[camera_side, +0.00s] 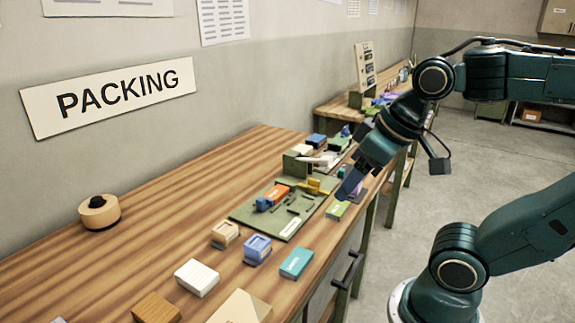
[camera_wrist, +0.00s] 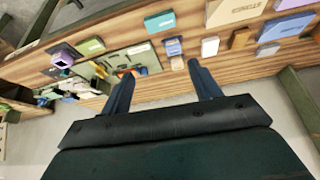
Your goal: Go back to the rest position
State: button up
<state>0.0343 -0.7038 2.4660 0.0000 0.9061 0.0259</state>
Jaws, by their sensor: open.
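In the side view my gripper (camera_side: 350,184) points down and left above the right edge of the wooden bench, near the green board. It looks apart from the things on the bench, though the exact gap is hard to tell. The arm reaches in from the right. No rest position is marked in either view.
A green board (camera_side: 246,213) with colored parts lies on the wooden bench (camera_side: 130,222). A teal box (camera_side: 297,263), blue block (camera_side: 257,248), white box (camera_side: 197,277) and tape roll (camera_side: 99,212) sit nearer. The PACKING wall sits left; open floor (camera_side: 475,160) lies right.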

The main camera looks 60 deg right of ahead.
jog(key=shift+s+a+f+n, duration=0.25)
jog(key=shift+s+a+n, duration=0.05)
jog(key=shift+s, duration=0.25)
